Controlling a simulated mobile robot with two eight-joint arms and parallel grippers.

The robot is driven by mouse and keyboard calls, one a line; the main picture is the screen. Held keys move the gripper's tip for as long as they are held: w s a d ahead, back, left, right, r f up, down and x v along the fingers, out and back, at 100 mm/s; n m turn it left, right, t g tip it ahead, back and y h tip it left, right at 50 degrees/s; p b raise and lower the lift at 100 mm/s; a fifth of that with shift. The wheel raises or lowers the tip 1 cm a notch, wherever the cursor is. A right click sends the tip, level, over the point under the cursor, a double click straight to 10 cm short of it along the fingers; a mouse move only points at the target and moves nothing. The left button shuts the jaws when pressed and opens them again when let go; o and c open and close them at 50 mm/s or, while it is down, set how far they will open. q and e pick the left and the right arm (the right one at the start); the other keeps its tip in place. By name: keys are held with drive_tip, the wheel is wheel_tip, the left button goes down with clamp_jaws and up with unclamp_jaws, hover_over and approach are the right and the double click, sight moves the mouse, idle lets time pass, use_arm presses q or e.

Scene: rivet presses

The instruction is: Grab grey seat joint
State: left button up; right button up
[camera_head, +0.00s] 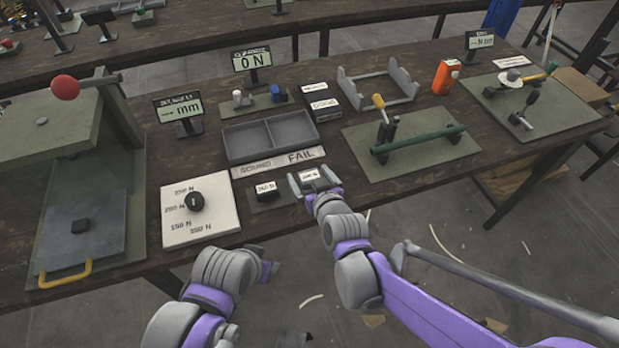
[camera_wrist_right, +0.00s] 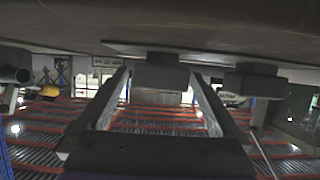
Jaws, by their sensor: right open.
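My right gripper (camera_head: 313,181) is open at the front edge of the workbench, with its fingers on either side of a small labelled block (camera_head: 309,174). In the right wrist view, a dark grey block (camera_wrist_right: 160,73) shows between the open fingers, with no clear grip on it. A similar labelled block (camera_head: 266,189) sits to the left, also in the right wrist view (camera_wrist_right: 255,81). The labels are too small to read, so I cannot tell which part is the grey seat joint. My left gripper (camera_head: 266,270) hangs in front of the bench edge, and its jaws are unclear.
Behind the right gripper are a FAIL strip (camera_head: 301,157) and a grey two-part tray (camera_head: 234,148). A white dial board (camera_head: 174,222) lies left. A green-barred fixture (camera_head: 452,160) stands right, with a grey bracket frame (camera_head: 347,91) behind. The floor before the bench is open.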

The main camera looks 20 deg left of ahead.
drive_tip(key=c, duration=1.4)
drive_tip(key=shift+o, duration=0.2)
